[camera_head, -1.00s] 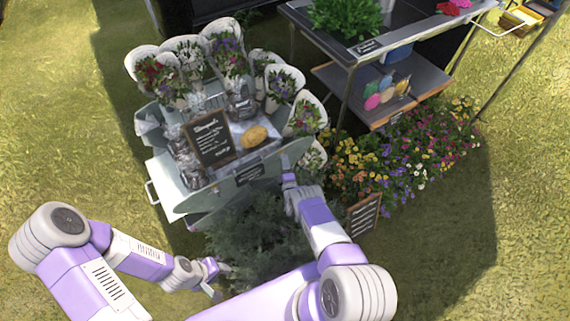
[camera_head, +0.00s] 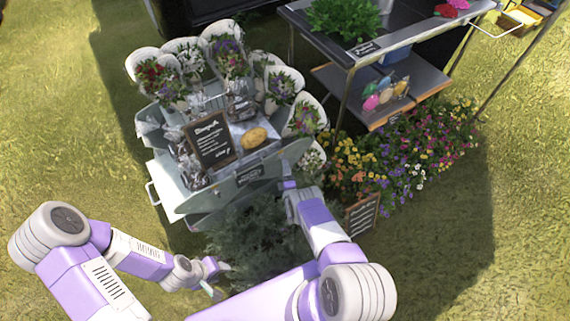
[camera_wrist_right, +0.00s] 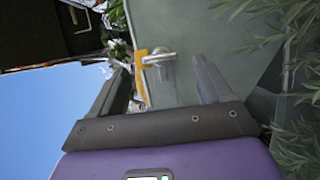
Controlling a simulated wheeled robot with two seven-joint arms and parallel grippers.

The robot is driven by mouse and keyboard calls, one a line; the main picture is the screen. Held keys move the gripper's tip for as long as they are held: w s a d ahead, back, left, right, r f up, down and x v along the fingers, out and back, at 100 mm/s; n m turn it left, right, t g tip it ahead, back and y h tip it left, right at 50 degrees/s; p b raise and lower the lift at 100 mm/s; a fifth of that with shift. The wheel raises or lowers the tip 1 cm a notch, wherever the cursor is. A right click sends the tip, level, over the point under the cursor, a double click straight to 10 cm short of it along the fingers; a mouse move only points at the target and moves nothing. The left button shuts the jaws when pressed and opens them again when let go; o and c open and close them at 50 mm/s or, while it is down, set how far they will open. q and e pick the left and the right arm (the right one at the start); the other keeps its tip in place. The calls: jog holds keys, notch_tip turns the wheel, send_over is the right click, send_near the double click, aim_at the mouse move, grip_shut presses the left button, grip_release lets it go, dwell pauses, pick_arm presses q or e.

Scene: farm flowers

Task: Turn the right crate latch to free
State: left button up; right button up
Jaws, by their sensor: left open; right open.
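The grey-green crate cart (camera_head: 215,197) stands at the centre left of the head view. In the right wrist view, a metal latch (camera_wrist_right: 160,60) with a yellow-orange strip (camera_wrist_right: 141,78) beside it sits on the grey-green panel (camera_wrist_right: 210,25). My right gripper (camera_wrist_right: 160,66) is open, with the latch showing between its two fingers; I cannot tell whether they touch it. In the head view, my right gripper (camera_head: 287,184) is at the cart's front right corner, and the latch is too small to make out. My left gripper (camera_head: 222,279) is open and low, in front of the cart near the foliage.
Green foliage (camera_head: 255,235) fills the space below the cart and edges the right wrist view (camera_wrist_right: 300,140). Wrapped bouquets (camera_head: 228,55) and a chalkboard sign (camera_head: 209,140) stand on the cart. Potted flowers (camera_head: 410,160) and a small sign (camera_head: 362,215) are to the right.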

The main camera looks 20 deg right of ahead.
jog(key=shift+p+v, duration=0.65)
jog(key=shift+v, duration=1.55)
jog(key=s+a+r+m+g+y+p, duration=0.2)
jog(key=s+a+r+m+g, duration=0.3)
jog(key=s, duration=0.4)
jog(key=s+a+r+m+g+y+p, duration=0.2)
jog(key=s+a+r+m+g+y, duration=0.2)
jog(key=s+a+r+m+g, duration=0.2)
jog(key=s+a+r+m+g+y+p, duration=0.2)
jog(key=s+a+r+m+g, duration=0.4)
jog(key=s+r, duration=0.3)
jog(key=s, duration=0.3)
jog(key=shift+s+a+r+m+y, duration=0.25)
jog(key=shift+s+m+y, duration=0.1)
jog(key=shift+m+y, duration=0.05)
